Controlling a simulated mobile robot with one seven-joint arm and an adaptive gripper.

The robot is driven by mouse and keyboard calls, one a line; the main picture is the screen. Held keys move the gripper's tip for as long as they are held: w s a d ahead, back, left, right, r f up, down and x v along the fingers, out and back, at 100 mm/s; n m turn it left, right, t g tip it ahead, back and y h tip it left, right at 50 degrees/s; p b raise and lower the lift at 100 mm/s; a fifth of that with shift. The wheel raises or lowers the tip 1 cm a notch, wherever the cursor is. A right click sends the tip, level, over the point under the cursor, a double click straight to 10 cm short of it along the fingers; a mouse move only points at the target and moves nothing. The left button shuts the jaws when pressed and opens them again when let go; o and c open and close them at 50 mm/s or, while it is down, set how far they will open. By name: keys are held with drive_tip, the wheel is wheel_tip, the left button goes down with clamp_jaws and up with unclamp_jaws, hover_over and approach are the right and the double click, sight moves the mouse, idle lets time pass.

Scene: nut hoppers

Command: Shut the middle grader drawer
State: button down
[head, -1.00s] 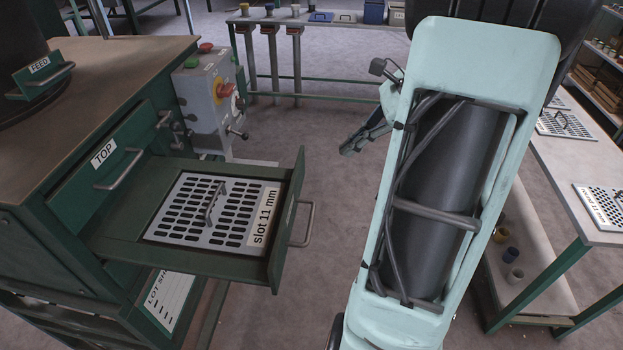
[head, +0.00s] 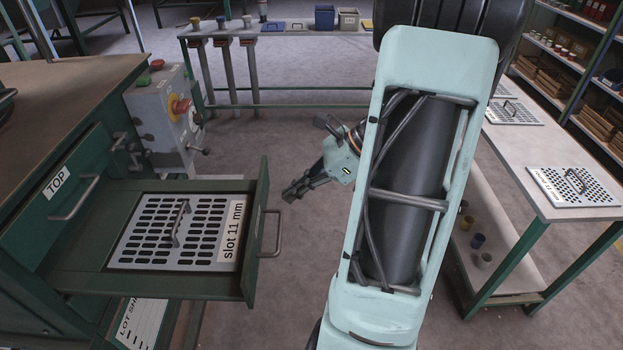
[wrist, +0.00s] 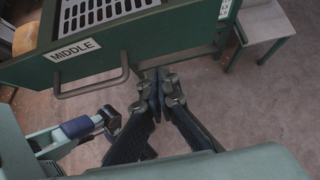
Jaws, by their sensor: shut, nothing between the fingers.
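The middle grader drawer (head: 150,284) is pulled out of the green cabinet, below the shut drawer labelled TOP (head: 75,192). A slotted plate marked "slot 11 mm" (head: 207,215) lies in it. In the wrist view its front (wrist: 105,62) carries a MIDDLE label and a bar handle (wrist: 92,90). My gripper (head: 287,198) is to the right of the drawer front in the head view. It is shut and empty. In the wrist view the fingertips (wrist: 158,72) show close beside the handle's right end and overlap the drawer front's lower edge; I cannot tell whether they touch it.
A control box (head: 165,120) with a red knob stands behind the drawer. A side table (head: 550,190) with slotted plates is on the right. A bench (head: 300,30) with cups and bins crosses the back. Floor between drawer and side table is open.

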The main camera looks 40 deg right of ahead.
sight(265, 200)
drive_tip(key=shift+w+a+r, duration=0.15)
drive_tip(key=shift+w+a, duration=0.9)
drive_tip(key=shift+a, duration=0.3)
drive_tip(key=shift+a, duration=0.1)
drive_tip(key=w+a+p, duration=0.1)
drive_tip(key=w+a, duration=0.6)
drive_tip(key=a, duration=0.2)
drive_tip(key=w+a+p, duration=0.1)
drive_tip(key=w+a, duration=0.6)
drive_tip(key=a, duration=0.3)
drive_tip(key=w+a+p, duration=0.1)
drive_tip(key=w+a, duration=0.6)
drive_tip(key=a, duration=0.3)
drive_tip(key=shift+w+a+p, duration=0.15)
drive_tip(key=shift+p, duration=0.25)
drive_tip(key=shift+w+a+r, duration=0.1)
drive_tip(key=shift+a+r, duration=0.1)
